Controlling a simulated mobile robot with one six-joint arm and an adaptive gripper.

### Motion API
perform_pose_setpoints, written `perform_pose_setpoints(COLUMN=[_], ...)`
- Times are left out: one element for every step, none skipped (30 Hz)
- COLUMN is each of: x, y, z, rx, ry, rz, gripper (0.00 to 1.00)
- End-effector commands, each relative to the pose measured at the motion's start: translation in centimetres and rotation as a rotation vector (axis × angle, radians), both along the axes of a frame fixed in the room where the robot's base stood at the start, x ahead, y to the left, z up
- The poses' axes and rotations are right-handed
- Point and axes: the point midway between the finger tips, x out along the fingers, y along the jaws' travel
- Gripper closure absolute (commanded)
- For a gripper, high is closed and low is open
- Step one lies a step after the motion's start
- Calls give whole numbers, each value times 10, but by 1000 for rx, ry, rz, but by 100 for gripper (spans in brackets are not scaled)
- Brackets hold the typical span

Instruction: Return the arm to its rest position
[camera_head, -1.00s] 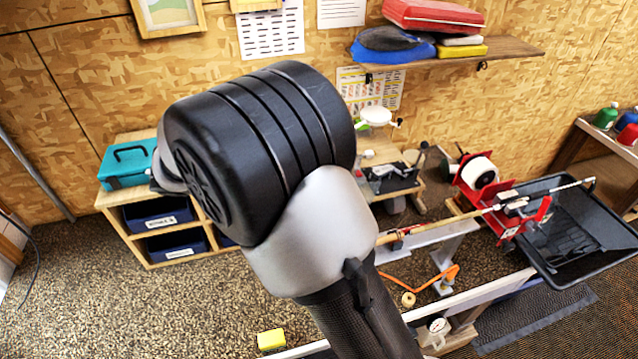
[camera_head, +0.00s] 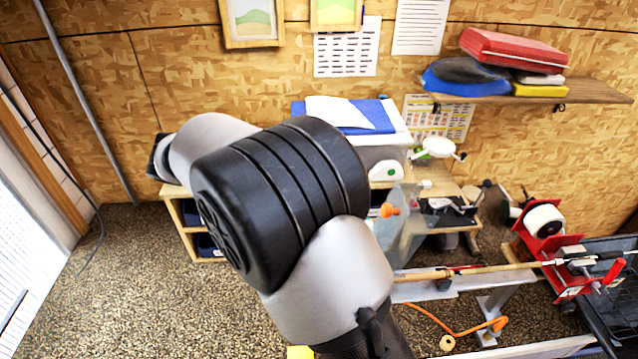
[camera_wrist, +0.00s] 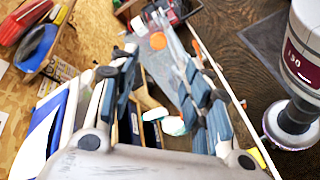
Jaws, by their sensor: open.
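My gripper (camera_wrist: 156,56) shows in the wrist view with its two fingers spread apart. Nothing is held between them. In the head view the gripper itself cannot be made out. My raised arm, with its black joint cover and silver links, fills the middle of that view. A golf club shaft (camera_head: 480,270) lies level across the bench (camera_head: 445,289) at the right, apart from my arm in the picture.
A red clamp stand (camera_head: 535,255) stands at right. A wooden cabinet (camera_head: 183,215) is partly behind my arm. Bare floor (camera_head: 140,290) lies at lower left.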

Motion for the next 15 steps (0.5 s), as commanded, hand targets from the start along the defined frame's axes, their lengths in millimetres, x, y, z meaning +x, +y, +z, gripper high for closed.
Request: perform_pose_setpoints(x=[0,0,0,0,-1,-2,-4,-6,-10,-14,-20,-28,-36,-44,-55], y=[0,0,0,-1,-2,-6,-10,-15,-24,-32,-40,-52,-61,-69,-79], z=[0,0,0,0,-1,-3,-6,-9,-16,-21,-28,-38,-46,-55,-66], rx=[0,0,0,2,8,20,33,53,89,122,158,214,259,305,368], ry=[0,0,-1,-1,-2,-3,-4,-6,-10,-15,-21,-30,-41,-52,-71], rz=[0,0,0,-1,-3,-9,-15,-22,-35,-46,-59,-79,-96,-112,-133], gripper=[56,56,56,56,56,56,56,56,56,56,56,56,56,56,56])
